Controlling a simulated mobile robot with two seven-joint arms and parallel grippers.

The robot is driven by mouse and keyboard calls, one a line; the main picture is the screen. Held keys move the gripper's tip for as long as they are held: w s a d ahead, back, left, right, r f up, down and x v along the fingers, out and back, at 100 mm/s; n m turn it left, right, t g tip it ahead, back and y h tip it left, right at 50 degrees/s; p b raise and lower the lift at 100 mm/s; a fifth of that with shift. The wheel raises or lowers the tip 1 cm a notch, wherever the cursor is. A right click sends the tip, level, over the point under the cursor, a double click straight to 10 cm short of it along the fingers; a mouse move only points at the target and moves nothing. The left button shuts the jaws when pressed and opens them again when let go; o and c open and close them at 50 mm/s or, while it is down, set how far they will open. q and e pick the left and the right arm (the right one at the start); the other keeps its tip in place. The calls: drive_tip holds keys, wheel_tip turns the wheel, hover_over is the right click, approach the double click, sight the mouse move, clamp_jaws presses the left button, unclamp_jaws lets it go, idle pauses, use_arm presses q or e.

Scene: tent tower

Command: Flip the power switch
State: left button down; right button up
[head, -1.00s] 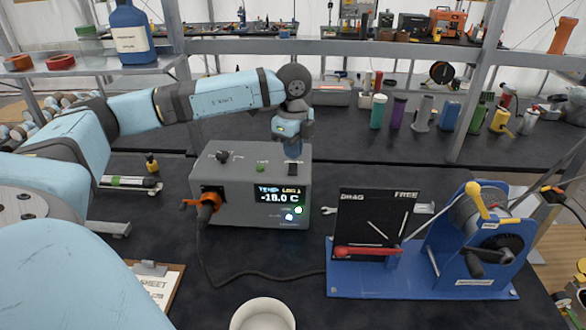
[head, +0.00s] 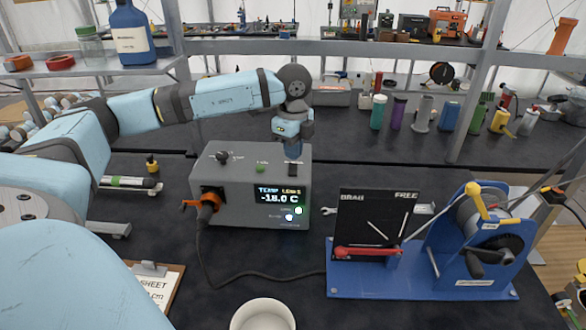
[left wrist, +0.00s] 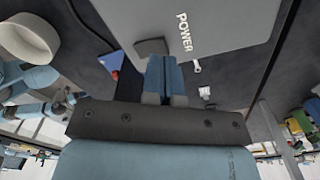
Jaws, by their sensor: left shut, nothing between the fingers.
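A grey control box (head: 235,215) stands on the dark bench, with a lit display (head: 279,197) reading -18.0 C. A small black power switch (head: 292,169) sits on its top near the right back. In the left wrist view the dark switch (left wrist: 152,47) is beside the word POWER. My left gripper (head: 293,154) points down over that corner, its fingertips close to the switch. In the left wrist view its blue fingers (left wrist: 167,72) are together and empty, right by the switch; whether they touch it I cannot tell. My right gripper is not in view.
A green button (head: 261,169) and a black knob (head: 222,157) are also on the box top. An orange-handled plug (head: 207,205) with a cable is at its front. A blue winch stand (head: 400,283) is at right, a white cup (head: 262,316) in front.

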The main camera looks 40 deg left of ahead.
sight(293, 166)
use_arm(q)
drive_tip(key=shift+f+b, duration=0.85)
drive_tip(key=shift+f, duration=0.5)
idle(1.0)
drive_tip(key=shift+r, duration=0.15)
drive_tip(key=shift+r+p, duration=2.35)
drive_tip(key=shift+r, duration=1.1)
drive_tip(key=shift+f, duration=0.1)
